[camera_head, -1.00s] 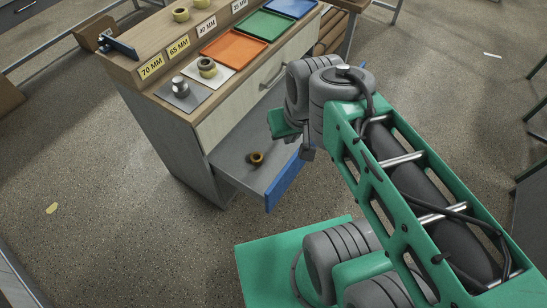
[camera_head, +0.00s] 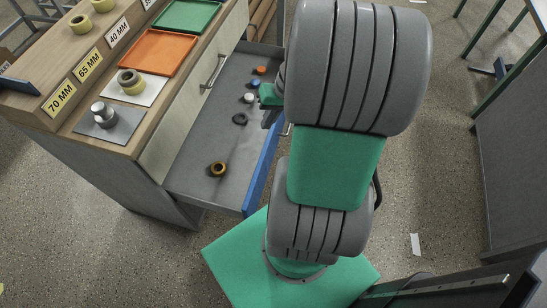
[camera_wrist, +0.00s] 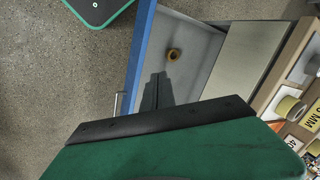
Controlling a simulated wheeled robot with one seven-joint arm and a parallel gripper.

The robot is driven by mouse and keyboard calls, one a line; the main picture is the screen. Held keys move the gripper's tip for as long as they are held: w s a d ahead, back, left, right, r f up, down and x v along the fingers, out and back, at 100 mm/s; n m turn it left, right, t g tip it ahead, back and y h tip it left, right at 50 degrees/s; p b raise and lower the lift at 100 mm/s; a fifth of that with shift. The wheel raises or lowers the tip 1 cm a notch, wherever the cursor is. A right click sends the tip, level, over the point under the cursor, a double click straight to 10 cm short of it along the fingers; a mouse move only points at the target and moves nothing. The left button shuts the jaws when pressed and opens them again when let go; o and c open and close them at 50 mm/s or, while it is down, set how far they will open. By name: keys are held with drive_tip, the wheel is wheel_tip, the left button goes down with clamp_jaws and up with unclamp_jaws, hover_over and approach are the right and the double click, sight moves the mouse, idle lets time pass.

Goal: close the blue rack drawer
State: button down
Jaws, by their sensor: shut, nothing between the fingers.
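The rack drawer with its blue front panel (camera_head: 264,165) stands pulled out of the cabinet. Its grey tray (camera_head: 200,158) is visible, and a bar handle shows beside the blue front in the wrist view (camera_wrist: 118,105). My gripper (camera_head: 270,117) is over the drawer near its blue front, partly hidden by my arm. It is shut and holds nothing.
A brown-yellow ring (camera_head: 218,168) lies in the tray, with a dark ring (camera_head: 240,118) and small white, blue and orange pieces farther back. The cabinet top holds an orange tray (camera_head: 158,52), a green tray (camera_head: 188,15) and size labels.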

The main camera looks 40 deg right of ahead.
drive_tip(key=s+d+f+m+t+y+b, duration=0.1)
drive_tip(key=s+d+f+m+t+b, duration=0.15)
drive_tip(key=d+f, duration=0.4)
drive_tip(key=s+d+f+m+t+y+b, duration=0.2)
drive_tip(key=s+d+f+m+b, duration=0.15)
drive_tip(key=f, duration=0.55)
approach(267, 153)
wheel_tip(267, 153, down, 3)
drive_tip(key=w+a, duration=0.2)
drive_tip(key=shift+w+a+f+t, duration=0.15)
drive_tip(key=shift+a+f+t, duration=0.1)
drive_tip(key=shift+a+f, duration=0.1)
drive_tip(key=shift+w+a, duration=0.2)
drive_tip(key=shift+w, duration=0.1)
